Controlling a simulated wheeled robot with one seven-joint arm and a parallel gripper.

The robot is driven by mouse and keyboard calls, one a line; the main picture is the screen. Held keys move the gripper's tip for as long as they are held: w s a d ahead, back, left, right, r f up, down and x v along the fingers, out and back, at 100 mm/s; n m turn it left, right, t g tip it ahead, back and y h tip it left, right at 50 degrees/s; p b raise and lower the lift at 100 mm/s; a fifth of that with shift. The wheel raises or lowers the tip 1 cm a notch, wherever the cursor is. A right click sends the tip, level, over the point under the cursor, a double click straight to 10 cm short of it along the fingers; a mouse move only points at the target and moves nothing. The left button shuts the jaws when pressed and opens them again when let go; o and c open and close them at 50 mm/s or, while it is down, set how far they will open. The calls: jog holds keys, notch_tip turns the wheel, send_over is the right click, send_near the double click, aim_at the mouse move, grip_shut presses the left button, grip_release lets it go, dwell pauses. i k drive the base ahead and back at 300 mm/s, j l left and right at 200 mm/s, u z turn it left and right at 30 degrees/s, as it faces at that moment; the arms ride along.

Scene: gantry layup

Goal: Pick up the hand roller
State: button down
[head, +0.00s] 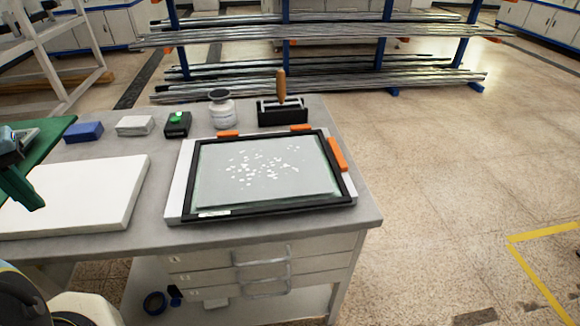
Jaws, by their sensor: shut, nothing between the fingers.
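The hand roller (281,88) stands at the back right of the grey workbench, with its wooden handle pointing up. Its lower end sits in or behind a black holder (283,117), so the roller head is mostly hidden. What looks like my gripper (36,172), green and dark, is at the left edge of the view, partly cut off. It is shut and empty, over the left side of the bench and well apart from the roller.
A black-framed glass plate (265,208) with white flecks and orange clamps lies in front of the roller. A white jar (222,112), a black-and-green box (177,125), a white block (135,126), a blue block (84,132) and a white board (95,200) share the bench. A bar rack (330,85) stands behind.

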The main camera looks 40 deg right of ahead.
aim_at(281, 82)
jog(key=z, duration=1.4)
jog(key=k+l+z, duration=0.1)
jog(key=l+z, duration=0.4)
jog(key=z, duration=0.2)
jog(key=l+z, duration=0.3)
jog(key=z, duration=0.15)
jog(key=l+z, duration=0.25)
jog(key=z, duration=0.2)
jog(key=i+l+z, duration=0.15)
jog(key=z, duration=0.3)
jog(key=i+l+z, duration=0.2)
jog(key=z, duration=0.2)
jog(key=i+l+z, duration=0.2)
jog(key=z, duration=0.2)
jog(key=i+l+u, duration=0.1)
jog(key=i+u, duration=0.15)
jog(key=i, duration=0.7)
jog(key=i+j+u, duration=0.1)
jog(key=i+u, duration=0.7)
jog(key=u, duration=0.2)
jog(key=i+l+u, duration=0.3)
jog(key=u, duration=0.2)
jog(key=i+j+u, duration=0.2)
jog(key=u, duration=0.25)
jog(key=i+u, duration=0.85)
jog(key=i+l+u, duration=0.1)
jog(key=i+u, duration=0.15)
jog(key=u, duration=0.2)
